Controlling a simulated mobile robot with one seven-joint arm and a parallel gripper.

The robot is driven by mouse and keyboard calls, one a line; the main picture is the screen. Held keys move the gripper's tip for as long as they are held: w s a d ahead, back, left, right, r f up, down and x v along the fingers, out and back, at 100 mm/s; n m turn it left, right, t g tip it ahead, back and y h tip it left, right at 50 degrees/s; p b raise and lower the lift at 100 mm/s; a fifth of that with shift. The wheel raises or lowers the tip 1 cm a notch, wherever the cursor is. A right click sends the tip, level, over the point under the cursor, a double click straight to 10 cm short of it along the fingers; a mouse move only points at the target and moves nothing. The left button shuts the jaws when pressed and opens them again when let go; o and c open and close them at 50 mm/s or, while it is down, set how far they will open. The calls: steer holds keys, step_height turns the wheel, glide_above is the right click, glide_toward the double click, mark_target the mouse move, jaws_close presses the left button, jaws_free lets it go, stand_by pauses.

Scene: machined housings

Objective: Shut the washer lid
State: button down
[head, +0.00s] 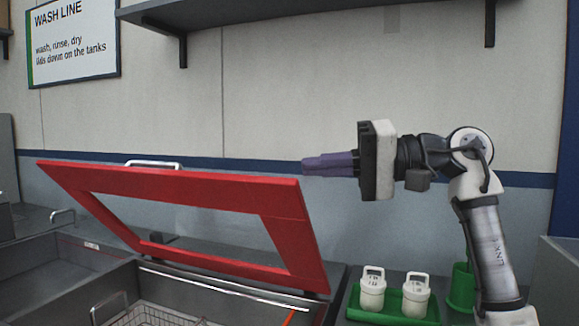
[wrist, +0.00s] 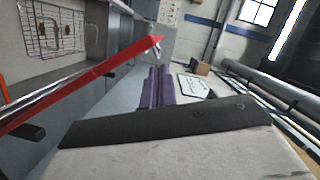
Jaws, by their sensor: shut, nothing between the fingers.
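The washer lid (head: 180,181) is a red frame with an open middle. It stands raised and tilted over the washer tank (head: 180,285) in the head view. A pale handle (head: 153,163) shows behind its upper edge. In the wrist view the lid (wrist: 90,78) is a thin red slanted strip at left. My gripper (head: 304,166) has purple fingers, shut and empty, pointing left just beside the lid's upper right corner. In the wrist view the fingers (wrist: 157,72) lie right of the lid, with a gap showing. The lid's hinge is not clearly seen.
A wire basket (head: 150,316) sits in the tank; it also shows in the wrist view (wrist: 52,30). A green tray (head: 392,313) with two white canisters (head: 372,290) and a green cup (head: 461,287) stand right of the washer. A shelf (head: 300,8) hangs above; the space below it is free.

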steer(key=c, duration=2.2)
jaws_free()
steer(key=d, duration=0.5)
steer(key=shift+s+d+r, duration=0.3)
steer(key=shift+s, duration=0.05)
steer(key=c, duration=1.9)
jaws_free()
steer(key=shift+d, duration=0.2)
steer(key=shift+c, duration=0.2)
steer(key=o, duration=0.5)
steer(key=shift+d, duration=0.1)
steer(key=w+a+r+m+p, duration=0.2)
steer(key=a+r+m+p, duration=0.15)
steer(key=a, duration=0.25)
steer(key=m+h+p, duration=0.2)
steer(key=m+p, duration=0.8)
steer(key=m, duration=1.7)
glide_toward(161, 165)
steer(key=shift+g, duration=0.4)
steer(key=p+x, duration=0.1)
steer(key=x, duration=0.2)
steer(key=w+p+x, duration=0.1)
steer(key=x, duration=0.2)
steer(key=p+x, duration=0.1)
steer(key=x, duration=0.2)
steer(key=shift+w+a+r+p, duration=0.1)
steer(key=shift+w+r+p, duration=0.1)
steer(key=shift+p, duration=0.2)
steer(key=shift+a+f, duration=0.35)
steer(key=shift+a, duration=0.25)
